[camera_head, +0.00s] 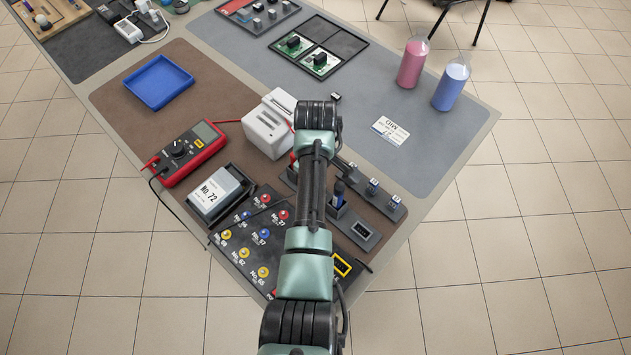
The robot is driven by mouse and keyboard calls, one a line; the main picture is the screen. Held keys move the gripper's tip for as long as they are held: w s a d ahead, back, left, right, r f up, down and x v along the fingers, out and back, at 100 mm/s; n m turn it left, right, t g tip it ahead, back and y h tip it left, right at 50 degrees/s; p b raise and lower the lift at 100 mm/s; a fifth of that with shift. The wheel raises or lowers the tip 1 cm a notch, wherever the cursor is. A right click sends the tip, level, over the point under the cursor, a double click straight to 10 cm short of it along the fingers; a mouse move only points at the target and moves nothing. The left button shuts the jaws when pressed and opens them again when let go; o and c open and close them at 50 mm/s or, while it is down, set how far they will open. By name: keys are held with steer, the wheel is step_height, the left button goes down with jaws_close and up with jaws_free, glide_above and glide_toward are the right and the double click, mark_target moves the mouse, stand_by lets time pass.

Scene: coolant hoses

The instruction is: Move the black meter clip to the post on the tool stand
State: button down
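My arm reaches up the middle of the view, and its end bends down out of sight behind the wrist, so my gripper is hidden. The red and black multimeter (188,152) lies on the brown mat at the left. A black lead (172,206) runs from its lower left side down past the grey No. 72 box towards the numbered board. I cannot make out the black clip for certain. A dark grey stand (359,229), holding an upright tool with a blue part (338,191), is just right of my forearm and partly hidden by it. I cannot single out its post.
A white device (267,130) stands left of my wrist. The No. 72 box (217,193) and the numbered board (245,240) lie left of my forearm. A blue tray (159,81) is at the upper left. Pink (412,63) and blue (451,85) bottles stand near the right table edge.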

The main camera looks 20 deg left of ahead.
steer(key=c, duration=0.7)
jaws_free()
steer(key=shift+f, duration=0.1)
steer(key=shift+c, duration=0.2)
steer(key=o, duration=0.3)
step_height(320, 180, up, 9)
steer(key=p, duration=0.9)
